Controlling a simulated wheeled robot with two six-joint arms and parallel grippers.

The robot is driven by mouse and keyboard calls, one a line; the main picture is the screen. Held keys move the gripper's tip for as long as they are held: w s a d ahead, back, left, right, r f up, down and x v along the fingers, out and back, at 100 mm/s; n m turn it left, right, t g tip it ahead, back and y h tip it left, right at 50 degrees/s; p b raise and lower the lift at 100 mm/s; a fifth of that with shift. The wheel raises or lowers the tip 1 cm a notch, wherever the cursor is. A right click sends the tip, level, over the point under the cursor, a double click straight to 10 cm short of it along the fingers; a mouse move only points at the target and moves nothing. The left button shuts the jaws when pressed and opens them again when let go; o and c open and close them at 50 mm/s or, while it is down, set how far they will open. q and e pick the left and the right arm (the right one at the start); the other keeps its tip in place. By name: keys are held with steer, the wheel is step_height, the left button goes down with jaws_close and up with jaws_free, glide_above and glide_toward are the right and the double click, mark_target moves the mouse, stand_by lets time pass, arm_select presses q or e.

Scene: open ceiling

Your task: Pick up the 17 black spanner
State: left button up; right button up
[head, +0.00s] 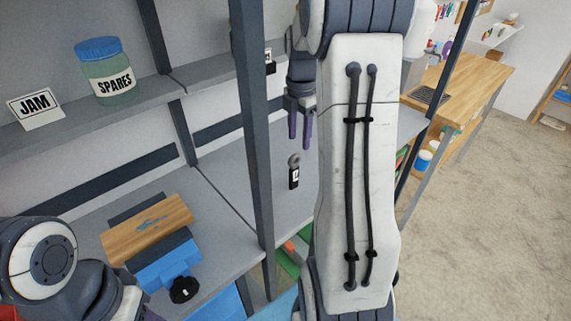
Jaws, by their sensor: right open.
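A small black tool with a grey ring end (294,173), which looks like the black spanner, lies on the grey lower shelf. A white label shows on its handle, but I cannot read the full number. My right gripper (300,127) points down above the tool, a little apart from it in the picture. Its two purple fingers are spread with nothing between them. My left arm is at the bottom left, and its gripper fingers do not clearly show.
A dark shelf post (252,130) stands just left of my right gripper. A wooden block on a blue stand (165,265) sits on the lower shelf. A wooden workbench (470,85) is at the right.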

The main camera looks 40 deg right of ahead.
glide_above(294, 167)
steer(key=d, duration=0.1)
steer(key=f, duration=0.5)
steer(key=shift+w, duration=0.25)
steer(key=f, duration=0.1)
steer(key=f+p, duration=0.1)
steer(key=f, duration=0.3)
steer(key=shift+a, duration=0.25)
jaws_close()
